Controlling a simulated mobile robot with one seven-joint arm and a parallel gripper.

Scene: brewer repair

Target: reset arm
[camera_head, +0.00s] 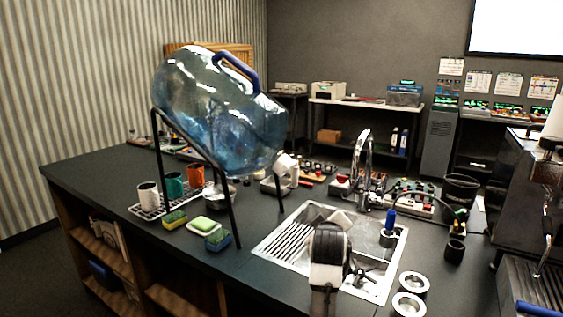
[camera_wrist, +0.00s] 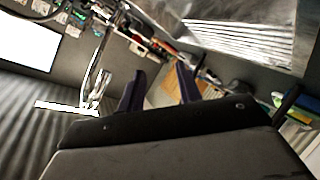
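My arm rises from the bottom of the head view in front of the sink (camera_head: 285,243), and its white and black end part (camera_head: 329,255) hides part of the basin. In the wrist view my gripper (camera_wrist: 160,84) shows two dark fingers standing apart, with nothing visible held between them. The fingertips are hard to make out in the head view.
A large blue water bottle (camera_head: 215,115) lies tilted on a black stand left of the sink. Mugs (camera_head: 148,196), sponges (camera_head: 204,224) and a tall faucet (camera_head: 361,160) stand on the counter. Two metal rings (camera_head: 409,305) lie right of my arm, near a coffee machine (camera_head: 520,200).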

